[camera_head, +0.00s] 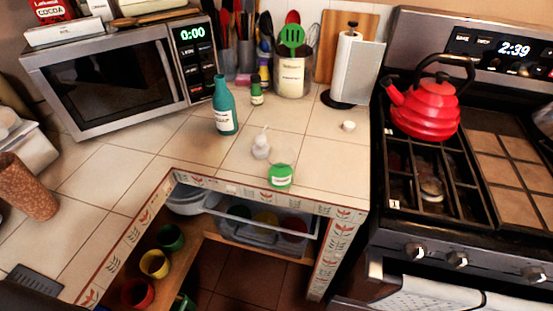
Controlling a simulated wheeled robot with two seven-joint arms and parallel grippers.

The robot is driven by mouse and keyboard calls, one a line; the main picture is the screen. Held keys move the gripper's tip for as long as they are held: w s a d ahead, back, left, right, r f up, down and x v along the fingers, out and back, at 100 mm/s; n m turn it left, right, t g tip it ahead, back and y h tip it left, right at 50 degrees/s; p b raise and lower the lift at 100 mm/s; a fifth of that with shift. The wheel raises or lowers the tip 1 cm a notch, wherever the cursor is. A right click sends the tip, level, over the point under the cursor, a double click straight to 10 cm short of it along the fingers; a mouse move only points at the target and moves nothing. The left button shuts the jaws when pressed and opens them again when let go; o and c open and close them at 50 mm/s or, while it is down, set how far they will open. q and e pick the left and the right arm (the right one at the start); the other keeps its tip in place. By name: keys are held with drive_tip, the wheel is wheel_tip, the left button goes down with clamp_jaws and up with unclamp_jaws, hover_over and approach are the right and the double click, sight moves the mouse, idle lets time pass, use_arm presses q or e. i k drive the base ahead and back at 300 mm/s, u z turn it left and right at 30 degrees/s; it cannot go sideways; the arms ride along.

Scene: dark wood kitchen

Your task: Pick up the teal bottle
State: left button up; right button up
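The teal bottle (225,112) stands upright on the tiled counter (318,150), just in front of the microwave's right side. It has a white label and a narrow neck. A small green bottle (257,94) stands close to its right, a little farther back. Neither of my grippers shows in the head view, and nothing is seen holding the teal bottle.
A microwave (120,75) stands behind left. A small white bottle (261,147) and a green-based jar (281,175) stand in front right. A utensil crock (292,74), paper towel holder (352,68) and red kettle (425,105) stand farther right. The counter's inner corner opens over shelves.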

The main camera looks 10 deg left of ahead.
sight(223, 101)
drive_tip(key=u, duration=1.35)
drive_tip(key=k, duration=0.8)
drive_tip(key=z, duration=1.5)
